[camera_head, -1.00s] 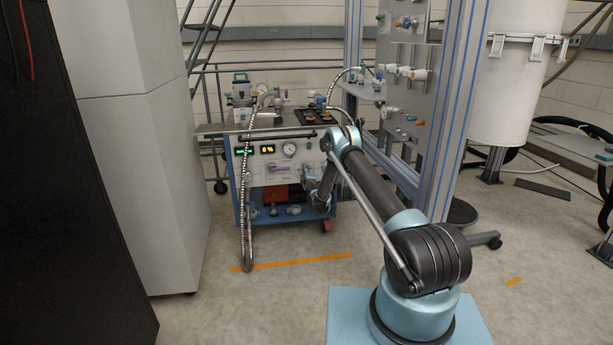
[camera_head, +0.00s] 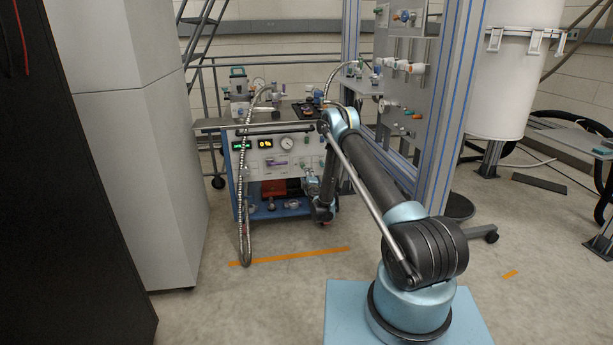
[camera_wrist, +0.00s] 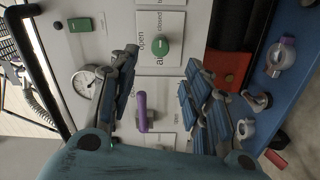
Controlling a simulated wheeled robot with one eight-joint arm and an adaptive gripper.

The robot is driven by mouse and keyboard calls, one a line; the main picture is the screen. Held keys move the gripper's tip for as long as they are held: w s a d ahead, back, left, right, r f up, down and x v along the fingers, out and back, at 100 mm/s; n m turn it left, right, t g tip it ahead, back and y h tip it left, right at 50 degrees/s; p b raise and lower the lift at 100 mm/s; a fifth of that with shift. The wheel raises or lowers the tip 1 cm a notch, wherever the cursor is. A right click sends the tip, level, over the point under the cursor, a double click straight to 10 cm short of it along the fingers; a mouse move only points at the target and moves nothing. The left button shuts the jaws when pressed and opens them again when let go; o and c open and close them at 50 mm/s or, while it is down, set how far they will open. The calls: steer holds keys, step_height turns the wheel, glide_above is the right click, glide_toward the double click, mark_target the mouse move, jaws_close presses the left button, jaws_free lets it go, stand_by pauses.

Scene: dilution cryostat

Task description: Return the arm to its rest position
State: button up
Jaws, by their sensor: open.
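My arm (camera_head: 378,185) reaches from its blue base toward the pump cart and bends down in front of the cart's right side. In the wrist view my gripper (camera_wrist: 160,105) is open, its two blue-padded fingers apart with nothing between them. Behind the gap is the cart's white panel (camera_wrist: 195,18) with a purple handle (camera_wrist: 142,112) and a green knob (camera_wrist: 162,45). I cannot tell how far the fingers are from the panel. In the head view the fingers are too small and dark to make out.
The blue-framed cart (camera_head: 232,180) carries a metal hose (camera_head: 243,200) hanging at its left front. A tall grey cabinet (camera_head: 150,160) stands left. A metal frame with a valve panel (camera_head: 408,80) stands right, close behind my arm. Open floor (camera_head: 250,305) lies in front.

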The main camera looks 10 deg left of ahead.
steer(key=shift+s+d, duration=0.1)
steer(key=shift+s, duration=0.2)
